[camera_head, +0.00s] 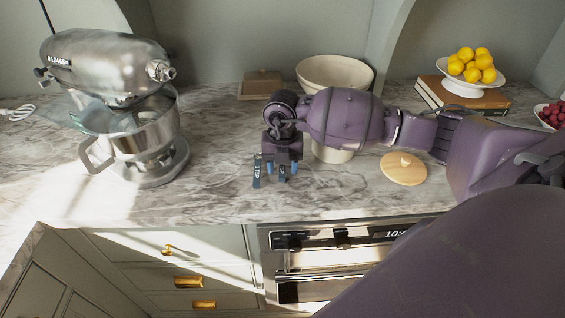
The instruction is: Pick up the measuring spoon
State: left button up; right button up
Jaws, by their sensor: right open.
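I cannot make out a measuring spoon in the head view; it may be hidden behind my right arm and gripper. My right gripper (275,176) is open and points down over the marble counter, near its front edge. Nothing shows clearly between its fingers, and I cannot tell whether the fingertips touch the counter. My purple right arm reaches in from the right and covers part of the counter. My left gripper is not in view.
A steel stand mixer (105,70) stands at the left. Behind my arm are a cream bowl (335,72) and a brown box (263,84). A round wooden lid (403,171) lies at the right, near books (455,98) under a lemon stand. The left front counter is clear.

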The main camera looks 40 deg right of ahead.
jog(key=shift+f, duration=0.9)
grip_shut()
